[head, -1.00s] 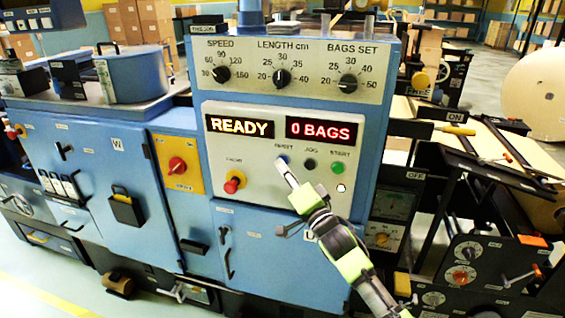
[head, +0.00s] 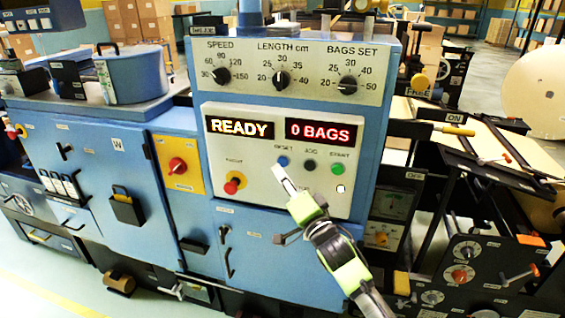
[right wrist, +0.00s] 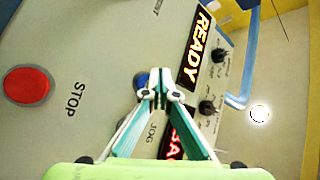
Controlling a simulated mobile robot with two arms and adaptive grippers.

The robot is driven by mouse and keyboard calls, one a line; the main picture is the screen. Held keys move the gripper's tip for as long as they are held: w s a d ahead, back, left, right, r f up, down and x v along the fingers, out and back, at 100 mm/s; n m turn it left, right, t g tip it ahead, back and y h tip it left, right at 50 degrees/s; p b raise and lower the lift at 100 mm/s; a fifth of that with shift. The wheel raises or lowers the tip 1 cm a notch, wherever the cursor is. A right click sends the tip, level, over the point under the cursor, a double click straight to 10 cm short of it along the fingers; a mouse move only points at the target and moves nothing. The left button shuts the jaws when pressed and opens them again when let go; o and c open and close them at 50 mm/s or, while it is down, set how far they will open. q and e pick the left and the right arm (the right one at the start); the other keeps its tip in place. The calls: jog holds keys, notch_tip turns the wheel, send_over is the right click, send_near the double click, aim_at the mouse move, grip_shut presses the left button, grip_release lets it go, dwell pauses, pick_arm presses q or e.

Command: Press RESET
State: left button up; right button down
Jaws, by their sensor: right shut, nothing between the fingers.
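The blue RESET button (head: 283,161) is on the pale control panel (head: 225,117), under the displays, left of the dark JOG button (head: 310,165) and green START button (head: 337,168). My right gripper (head: 278,171) is shut and empty, its tip just below the RESET button in the head view. In the right wrist view, the shut fingertips (right wrist: 160,88) lie in front of the blue button (right wrist: 140,81) and partly cover it. I cannot tell whether they touch it. The displays read READY (head: 239,127) and 0 BAGS (head: 324,131). My left gripper is not in view.
A red STOP button (right wrist: 27,85) shows in the right wrist view. Dials (head: 282,78) line the panel above the displays. Black frames (head: 465,215) stand to the right.

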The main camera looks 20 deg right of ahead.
jog(key=s+a, duration=0.1)
jog(key=s, duration=0.1)
jog(key=s+a+p, duration=0.1)
jog(key=shift+s+a+r+p, duration=0.1)
jog(key=shift+s+a+p, duration=0.1)
jog(key=shift+s+p, duration=0.15)
dwell(0.5)
